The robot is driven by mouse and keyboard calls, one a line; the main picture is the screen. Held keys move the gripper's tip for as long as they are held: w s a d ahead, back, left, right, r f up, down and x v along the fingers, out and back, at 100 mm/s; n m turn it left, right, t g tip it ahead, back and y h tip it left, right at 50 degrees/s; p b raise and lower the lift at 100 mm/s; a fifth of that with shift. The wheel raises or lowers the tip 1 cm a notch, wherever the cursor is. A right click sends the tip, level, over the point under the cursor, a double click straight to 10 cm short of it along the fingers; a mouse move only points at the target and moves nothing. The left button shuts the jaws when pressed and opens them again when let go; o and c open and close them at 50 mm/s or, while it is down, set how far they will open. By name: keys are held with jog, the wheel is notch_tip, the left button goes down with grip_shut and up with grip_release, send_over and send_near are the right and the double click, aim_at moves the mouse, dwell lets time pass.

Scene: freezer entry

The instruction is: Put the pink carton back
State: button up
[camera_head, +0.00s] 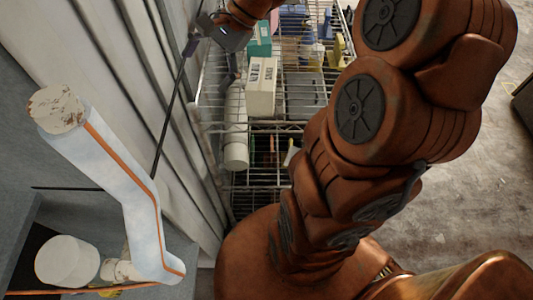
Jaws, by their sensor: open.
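My gripper (209,61) is at the top, in front of the left end of a wire rack (305,82). Its dark fingers are spread apart, and I see nothing between them. A white carton with dark print (262,86) stands on the rack, to the right of the gripper. A teal box (260,40) is behind it. My arm hides much of the rack's right side.
A white cylinder (236,130) stands at the rack's left edge. A yellow item (339,48) and blue boxes (293,20) are farther back. A pale ribbed wall (130,90) and a bent white pipe (120,190) are on the left. Bare floor (450,195) shows at right.

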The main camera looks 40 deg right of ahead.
jog(key=s+a+f+n+g+h, duration=0.3)
jog(key=s+a+n, duration=0.3)
jog(key=s, duration=0.5)
jog(key=s+d+f+n+h, duration=0.2)
jog(key=s+n, duration=0.2)
jog(key=s, duration=0.2)
jog(key=s+d+f+n+g+h, duration=0.1)
jog(key=s+d+f+n+h, duration=0.1)
jog(key=s+n, duration=0.2)
jog(key=s, duration=0.3)
jog(key=shift+r+p, duration=0.95)
jog(key=shift+c, duration=0.4)
